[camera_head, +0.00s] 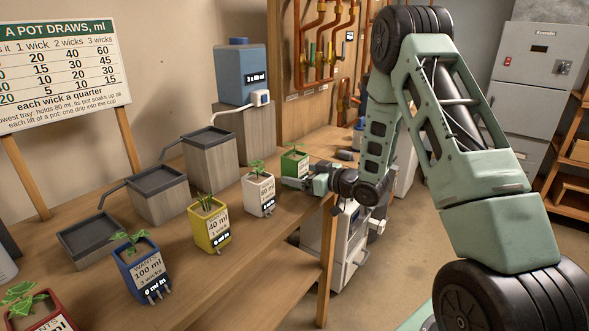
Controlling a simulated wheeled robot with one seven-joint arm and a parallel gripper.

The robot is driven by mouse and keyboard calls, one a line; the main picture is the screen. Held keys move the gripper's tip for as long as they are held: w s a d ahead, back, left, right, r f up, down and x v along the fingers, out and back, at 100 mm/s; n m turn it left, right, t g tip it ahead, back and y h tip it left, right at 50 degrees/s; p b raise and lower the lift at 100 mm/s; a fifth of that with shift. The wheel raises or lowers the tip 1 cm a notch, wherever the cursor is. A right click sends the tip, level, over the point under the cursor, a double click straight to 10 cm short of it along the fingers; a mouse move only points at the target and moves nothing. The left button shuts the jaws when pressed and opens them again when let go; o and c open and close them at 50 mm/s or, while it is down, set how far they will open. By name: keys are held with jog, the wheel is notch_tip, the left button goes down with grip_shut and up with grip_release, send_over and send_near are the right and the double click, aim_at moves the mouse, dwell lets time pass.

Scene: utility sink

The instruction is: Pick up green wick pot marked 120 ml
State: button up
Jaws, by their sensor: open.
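A green pot (294,163) with a small leafy plant stands upright on the wooden bench, at the right end of the row of pots. It carries a white label, too small to read and partly hidden. My gripper (292,183) is low over the bench at the front of the green pot, its fingers pointing left. It is open. I cannot tell whether the fingers touch the pot or whether it lies between them.
White (259,194), yellow (208,228), blue (144,272) and red (38,312) pots stand left along the bench (262,240). Stepped trays on blocks (157,196) and a blue tank (240,73) stand behind. The bench's right edge is beside my arm.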

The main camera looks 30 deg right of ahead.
jog(key=shift+x, duration=1.1)
jog(key=c, duration=1.2)
jog(key=shift+r, duration=0.1)
